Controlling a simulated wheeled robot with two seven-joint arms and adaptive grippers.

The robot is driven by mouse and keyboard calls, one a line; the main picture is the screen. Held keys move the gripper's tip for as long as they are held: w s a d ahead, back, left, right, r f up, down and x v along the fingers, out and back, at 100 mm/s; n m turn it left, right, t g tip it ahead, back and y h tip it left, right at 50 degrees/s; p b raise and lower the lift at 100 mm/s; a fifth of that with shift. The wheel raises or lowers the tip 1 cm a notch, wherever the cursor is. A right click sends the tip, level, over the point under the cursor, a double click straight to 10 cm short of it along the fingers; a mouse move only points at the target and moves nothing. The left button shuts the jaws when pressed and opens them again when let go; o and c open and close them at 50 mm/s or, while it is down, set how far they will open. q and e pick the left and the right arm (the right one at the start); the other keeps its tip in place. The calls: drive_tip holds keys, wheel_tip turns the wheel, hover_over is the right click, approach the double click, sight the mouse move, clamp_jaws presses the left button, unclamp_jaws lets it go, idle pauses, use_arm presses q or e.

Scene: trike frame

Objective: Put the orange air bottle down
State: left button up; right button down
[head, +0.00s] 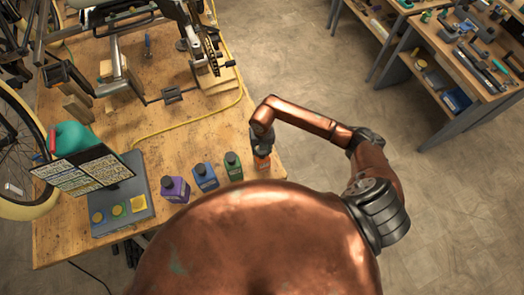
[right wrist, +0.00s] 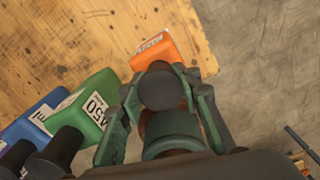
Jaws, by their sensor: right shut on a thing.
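The orange air bottle (head: 262,161) is at the right edge of the wooden workbench, at the right end of a row of bottles. My right gripper (head: 261,142) is over its top, fingers around the dark cap. In the right wrist view the orange bottle (right wrist: 162,56) shows between the fingers of the right gripper (right wrist: 165,90), near the bench's corner edge. Whether its base touches the bench I cannot tell. My left gripper is not in view.
A green bottle (head: 233,166), a blue bottle (head: 205,177) and a purple bottle (head: 175,189) stand to the left. A sign panel on a grey base (head: 137,222) stands further left. A yellow cable (head: 190,122) crosses the bench. Bare floor (head: 440,180) lies right.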

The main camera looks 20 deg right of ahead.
drive_tip(key=c, duration=1.4)
unclamp_jaws()
drive_tip(key=shift+r, duration=0.1)
drive_tip(key=shift+r, duration=0.25)
wheel_tip(320, 180, up, 12)
drive_tip(key=b, duration=0.2)
drive_tip(key=shift+f, duration=0.2)
